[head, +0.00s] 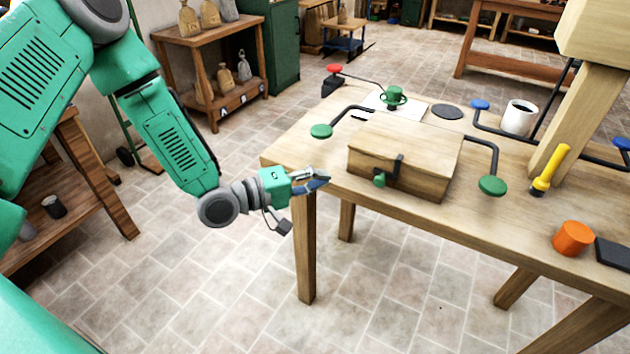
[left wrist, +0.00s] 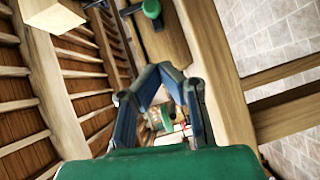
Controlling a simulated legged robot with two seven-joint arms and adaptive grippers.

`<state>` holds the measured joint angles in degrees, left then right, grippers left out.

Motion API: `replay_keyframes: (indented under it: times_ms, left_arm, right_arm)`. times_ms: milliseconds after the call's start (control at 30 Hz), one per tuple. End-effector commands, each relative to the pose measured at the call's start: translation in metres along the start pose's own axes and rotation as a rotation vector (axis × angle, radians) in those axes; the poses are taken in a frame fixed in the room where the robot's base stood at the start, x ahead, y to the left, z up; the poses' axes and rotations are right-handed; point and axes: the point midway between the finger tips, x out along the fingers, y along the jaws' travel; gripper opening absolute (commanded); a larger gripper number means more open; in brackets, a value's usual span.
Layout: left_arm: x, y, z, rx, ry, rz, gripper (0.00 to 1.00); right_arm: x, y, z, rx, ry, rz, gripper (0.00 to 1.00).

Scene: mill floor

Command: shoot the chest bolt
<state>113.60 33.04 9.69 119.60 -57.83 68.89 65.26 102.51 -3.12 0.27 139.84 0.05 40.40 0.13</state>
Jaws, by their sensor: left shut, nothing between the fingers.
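The wooden chest (head: 405,158) stands on the workbench with its lid down. Its bolt, a dark bracket with a green knob (head: 380,180), is on the chest's front face. The green knob also shows at the top of the left wrist view (left wrist: 152,9), beside the chest's wooden side (left wrist: 168,42). My left gripper (head: 322,181) is shut and empty, at the bench's left front corner, left of the chest and apart from the knob. In the left wrist view its fingers (left wrist: 163,72) meet at the tips. My right gripper is not in view.
Bent handles with green ends (head: 321,131) (head: 493,186) flank the chest on the workbench (head: 450,215). The floor before the bench is clear.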

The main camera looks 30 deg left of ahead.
Motion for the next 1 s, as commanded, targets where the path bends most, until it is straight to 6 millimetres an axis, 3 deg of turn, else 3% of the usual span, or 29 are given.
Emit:
replay_keyframes:
  times_ms: [200, 400, 1000]
  left_arm:
    - [0.049, -0.001, 0.002, 0.003, -0.004, 0.000, 0.00]
    - [0.073, 0.000, 0.019, -0.001, -0.004, 0.000, 0.00]
    - [0.085, 0.000, 0.030, -0.001, -0.001, 0.001, 0.00]
  right_arm:
    - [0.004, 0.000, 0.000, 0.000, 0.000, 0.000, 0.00]
    - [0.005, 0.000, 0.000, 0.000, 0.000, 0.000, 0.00]
    - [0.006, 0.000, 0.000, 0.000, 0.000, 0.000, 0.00]
